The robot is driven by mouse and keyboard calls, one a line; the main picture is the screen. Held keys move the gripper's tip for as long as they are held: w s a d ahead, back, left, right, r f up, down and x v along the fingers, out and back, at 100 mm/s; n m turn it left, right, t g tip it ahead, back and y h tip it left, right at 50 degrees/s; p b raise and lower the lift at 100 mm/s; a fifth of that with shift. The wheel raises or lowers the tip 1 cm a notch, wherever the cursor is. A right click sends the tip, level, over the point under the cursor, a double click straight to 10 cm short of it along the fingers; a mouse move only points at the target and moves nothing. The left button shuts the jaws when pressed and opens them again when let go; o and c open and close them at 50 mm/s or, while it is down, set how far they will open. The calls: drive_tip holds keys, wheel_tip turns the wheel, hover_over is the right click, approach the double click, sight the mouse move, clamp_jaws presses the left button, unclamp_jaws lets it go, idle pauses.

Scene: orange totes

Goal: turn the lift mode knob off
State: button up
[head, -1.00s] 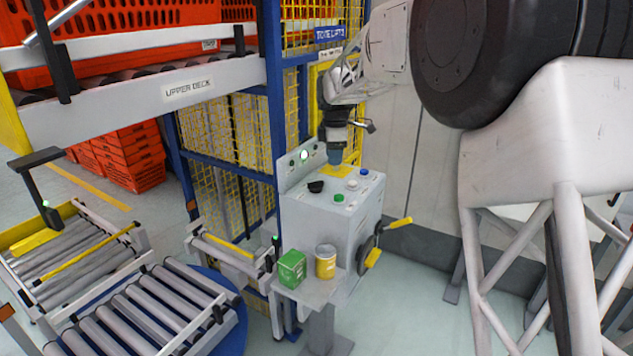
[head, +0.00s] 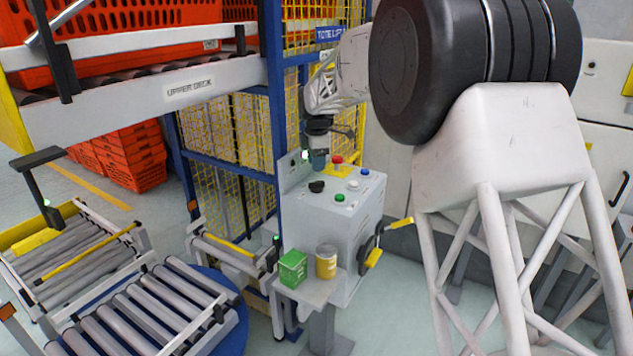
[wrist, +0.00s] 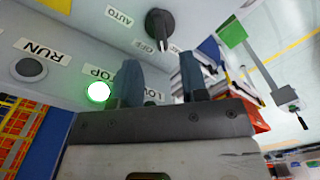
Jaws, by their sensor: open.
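The black knob (head: 316,187) sits on the left of the top face of the grey control box (head: 363,225). In the wrist view the knob (wrist: 160,24) stands just beyond my fingertips, near the AUTO label (wrist: 120,15) and the OFF label (wrist: 147,47). I cannot tell which label its pointer marks. My gripper (head: 319,165) points down above the back of the box, behind the knob in the head view. In the wrist view my gripper (wrist: 160,62) is open, with two blue-grey fingers apart and nothing between them. The fingers hide part of the lower label.
Red (head: 337,160), blue (head: 365,173), white (head: 353,184) and green (head: 340,198) buttons share the box top. A lit green lamp (wrist: 98,92) is close to one finger. A green box (head: 292,268) and yellow can (head: 326,262) stand on the shelf in front.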

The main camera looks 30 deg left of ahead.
sight(317, 186)
drive_tip(key=shift+f, duration=3.4)
clamp_jaws()
